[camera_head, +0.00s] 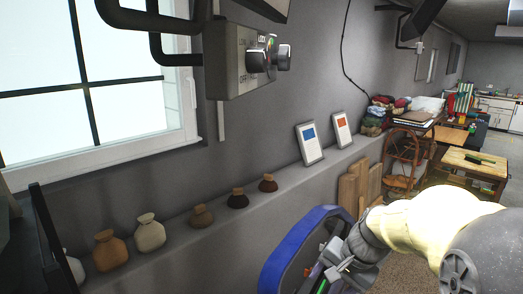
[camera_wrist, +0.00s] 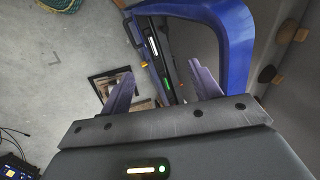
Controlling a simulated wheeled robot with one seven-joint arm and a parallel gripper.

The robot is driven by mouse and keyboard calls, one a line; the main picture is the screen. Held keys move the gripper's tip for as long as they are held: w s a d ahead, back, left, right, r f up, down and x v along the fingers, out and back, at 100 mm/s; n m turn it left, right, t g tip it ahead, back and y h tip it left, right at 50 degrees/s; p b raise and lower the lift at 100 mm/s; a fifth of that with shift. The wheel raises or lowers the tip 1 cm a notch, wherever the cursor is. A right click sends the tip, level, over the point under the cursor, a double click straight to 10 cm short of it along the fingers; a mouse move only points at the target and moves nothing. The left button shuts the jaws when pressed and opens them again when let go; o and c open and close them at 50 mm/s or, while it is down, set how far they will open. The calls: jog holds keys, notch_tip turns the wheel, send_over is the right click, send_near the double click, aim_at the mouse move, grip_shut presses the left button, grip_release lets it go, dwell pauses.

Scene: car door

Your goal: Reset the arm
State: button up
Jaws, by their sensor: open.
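My gripper (camera_wrist: 163,88) is open in the wrist view, with its two purple-grey fingers apart and nothing held between them. A blue car door (camera_head: 290,248) stands at the bottom middle of the head view. Its blue frame also shows at the top right of the wrist view (camera_wrist: 236,45), beyond the fingers. The dark inner panel of the door (camera_wrist: 158,55) shows behind the gap between the fingers. In the head view my arm reaches in from the lower right, and its end is beside the door. I cannot tell whether the fingers touch the door.
A ledge (camera_head: 225,232) along the wall carries several small sacks and two framed cards (camera_head: 309,143). A switch box (camera_head: 240,60) juts from the wall above. Wooden boards (camera_head: 360,186) and a wooden table (camera_head: 470,163) stand further back. The wrist view shows grey floor (camera_wrist: 50,90) at left.

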jog(key=s+f+n+h, duration=0.3)
jog(key=s+f+n, duration=0.4)
jog(key=s+f, duration=0.2)
jog(key=shift+s+a+f+b, duration=0.15)
jog(key=shift+s+f+b, duration=0.2)
jog(key=shift+s, duration=0.2)
dwell(1.1)
